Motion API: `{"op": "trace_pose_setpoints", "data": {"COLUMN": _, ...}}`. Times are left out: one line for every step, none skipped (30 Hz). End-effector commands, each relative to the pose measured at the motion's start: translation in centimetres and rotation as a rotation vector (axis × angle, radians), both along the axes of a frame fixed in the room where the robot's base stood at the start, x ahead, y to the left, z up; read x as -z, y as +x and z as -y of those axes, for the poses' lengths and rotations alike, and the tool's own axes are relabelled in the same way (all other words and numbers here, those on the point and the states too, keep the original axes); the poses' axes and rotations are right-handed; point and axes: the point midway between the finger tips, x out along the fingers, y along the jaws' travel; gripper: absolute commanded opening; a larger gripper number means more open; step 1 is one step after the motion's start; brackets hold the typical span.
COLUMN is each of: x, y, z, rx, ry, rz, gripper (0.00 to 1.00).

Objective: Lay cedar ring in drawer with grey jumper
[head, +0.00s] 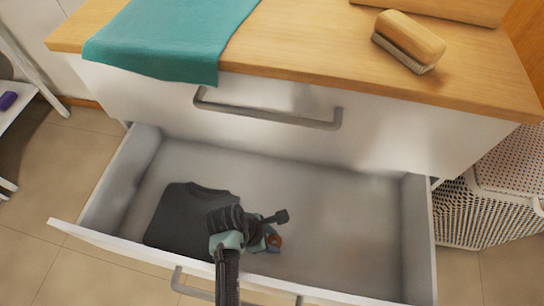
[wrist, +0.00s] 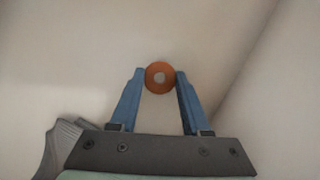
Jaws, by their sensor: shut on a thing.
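The cedar ring (wrist: 160,89) is a small orange-brown ring with a round hole. My gripper (wrist: 160,75) is shut on it, with one blue fingertip on each side. In the head view my gripper (head: 270,240) is over the open drawer (head: 345,220), and the ring (head: 276,241) shows partly at its fingers. I cannot tell the ring's exact height above the drawer floor. The grey jumper (head: 178,215) lies folded in the left part of the drawer, just left of my gripper. My arm hides part of its right side.
The drawer's middle and right are bare. Above it is a closed drawer with a grey handle (head: 268,115). On the wooden top (head: 300,50) lie a teal cloth (head: 170,40) and a wooden brush (head: 410,38). A white perforated basket (head: 490,205) stands at the right.

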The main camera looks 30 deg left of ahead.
Motion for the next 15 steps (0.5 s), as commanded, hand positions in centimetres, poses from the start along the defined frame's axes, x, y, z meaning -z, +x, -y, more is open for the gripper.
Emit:
{"op": "trace_pose_setpoints", "data": {"x": 1.27, "y": -0.01, "z": 0.00, "rx": -0.001, "ry": -0.001, "rz": -0.001, "gripper": 0.00}}
{"op": "trace_pose_setpoints", "data": {"x": 1.57, "y": 0.00, "z": -0.01, "rx": 0.000, "ry": 0.000, "rz": 0.000, "gripper": 0.00}}
{"op": "trace_pose_setpoints", "data": {"x": 1.76, "y": 0.02, "z": -0.02, "rx": 0.001, "ry": 0.001, "rz": 0.001, "gripper": 0.00}}
{"op": "trace_pose_setpoints", "data": {"x": 1.78, "y": 0.03, "z": -0.03, "rx": 0.001, "ry": 0.001, "rz": 0.001, "gripper": 0.00}}
{"op": "trace_pose_setpoints", "data": {"x": 1.71, "y": 0.03, "z": -0.02, "rx": 0.001, "ry": 0.001, "rz": 0.001, "gripper": 0.00}}
{"op": "trace_pose_setpoints", "data": {"x": 1.61, "y": 0.05, "z": -0.02, "rx": 0.001, "ry": 0.001, "rz": 0.001, "gripper": 0.00}}
{"op": "trace_pose_setpoints", "data": {"x": 1.57, "y": 0.05, "z": -0.02, "rx": 0.001, "ry": 0.001, "rz": 0.001, "gripper": 0.00}}
{"op": "trace_pose_setpoints", "data": {"x": 1.56, "y": 0.04, "z": -0.01, "rx": 0.001, "ry": 0.001, "rz": 0.001, "gripper": 0.00}}
{"op": "trace_pose_setpoints", "data": {"x": 1.56, "y": 0.04, "z": -0.01, "rx": 0.001, "ry": 0.001, "rz": 0.001, "gripper": 0.00}}
{"op": "trace_pose_setpoints", "data": {"x": 1.57, "y": 0.04, "z": -0.01, "rx": 0.001, "ry": 0.001, "rz": 0.001, "gripper": 0.00}}
{"op": "trace_pose_setpoints", "data": {"x": 1.62, "y": 0.03, "z": 0.00, "rx": 0.001, "ry": 0.001, "rz": 0.001, "gripper": 0.00}}
{"op": "trace_pose_setpoints", "data": {"x": 1.72, "y": 0.03, "z": 0.00, "rx": 0.002, "ry": 0.000, "rz": 0.001, "gripper": 0.00}}
{"op": "trace_pose_setpoints", "data": {"x": 1.84, "y": 0.02, "z": 0.01, "rx": 0.001, "ry": 0.000, "rz": 0.000, "gripper": 0.00}}
{"op": "trace_pose_setpoints", "data": {"x": 1.94, "y": 0.02, "z": 0.01, "rx": 0.001, "ry": 0.000, "rz": 0.000, "gripper": 0.00}}
{"op": "trace_pose_setpoints", "data": {"x": 1.89, "y": 0.02, "z": 0.01, "rx": 0.002, "ry": 0.000, "rz": 0.001, "gripper": 0.52}}
